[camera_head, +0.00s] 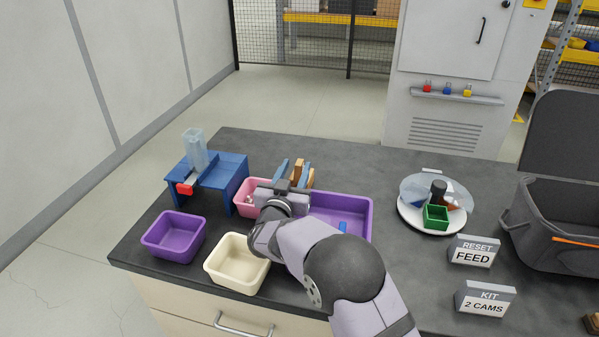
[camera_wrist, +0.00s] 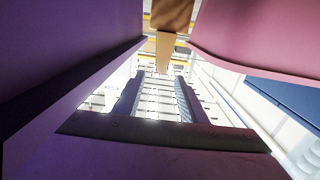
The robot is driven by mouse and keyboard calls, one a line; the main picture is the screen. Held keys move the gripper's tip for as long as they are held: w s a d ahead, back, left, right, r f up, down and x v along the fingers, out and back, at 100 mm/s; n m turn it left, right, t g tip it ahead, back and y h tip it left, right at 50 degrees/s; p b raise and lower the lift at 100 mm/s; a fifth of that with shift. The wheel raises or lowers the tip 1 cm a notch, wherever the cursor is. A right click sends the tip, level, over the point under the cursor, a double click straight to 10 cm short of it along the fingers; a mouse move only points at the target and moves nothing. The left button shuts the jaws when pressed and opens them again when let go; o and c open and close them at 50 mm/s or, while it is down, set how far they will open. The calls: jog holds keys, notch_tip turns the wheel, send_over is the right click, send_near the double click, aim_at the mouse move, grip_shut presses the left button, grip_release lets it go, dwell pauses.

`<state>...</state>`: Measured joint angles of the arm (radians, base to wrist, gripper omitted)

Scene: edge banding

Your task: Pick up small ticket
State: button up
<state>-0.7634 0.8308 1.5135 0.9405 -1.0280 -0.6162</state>
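I cannot make out a small ticket for certain in either view. Two white signs stand on the table's right side, one reading RESET FEED (camera_head: 474,256) and one reading KIT 2 CAMS (camera_head: 485,304). My gripper (camera_head: 283,190) is at the pink bin (camera_head: 244,196) and the left end of the large purple tray (camera_head: 369,215). Its fingertips are hidden in the head view.
Upright blue and wooden pieces (camera_head: 299,172) stand just behind my gripper. A blue stand (camera_head: 228,168), a small purple bin (camera_head: 173,237) and a cream bin (camera_head: 238,263) lie left. A white round plate (camera_head: 411,217) holds a green box (camera_head: 436,217). A grey case (camera_head: 560,237) stands far right.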

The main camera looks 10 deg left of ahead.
aim_at(298, 166)
jog(key=w, duration=0.1)
jog(key=w+f, duration=0.1)
jog(key=w, duration=0.1)
jog(key=shift+w+p, duration=0.1)
jog(key=shift+p, duration=0.25)
jog(key=shift+w+f, duration=0.1)
jog(key=shift+w, duration=0.8)
grip_shut()
